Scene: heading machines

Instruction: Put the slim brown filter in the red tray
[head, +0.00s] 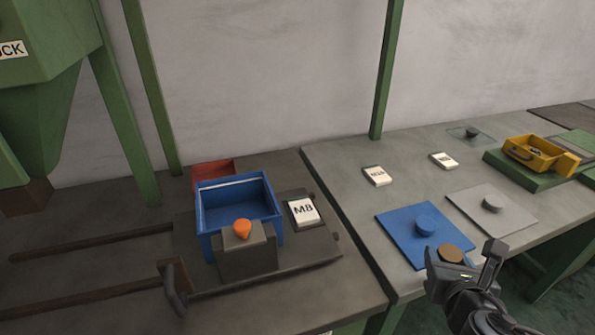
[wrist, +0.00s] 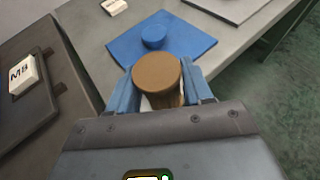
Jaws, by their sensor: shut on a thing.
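The slim brown filter (wrist: 157,74) is a brown cylinder with a flat round top. It is upright between the two blue fingers of my gripper (wrist: 160,90), which is shut on it. In the head view the filter's top (head: 450,252) shows at the near edge of the blue mat, beside my gripper (head: 468,262); whether its bottom touches anything is hidden. The red tray (head: 213,172) stands at the back of the left bench, mostly hidden behind a blue bin (head: 238,205).
A blue round part (head: 426,224) stands on the blue mat (head: 393,222). A dark round part (head: 492,203) stands on a grey mat (head: 520,215). A yellow bin (head: 530,154) is far right.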

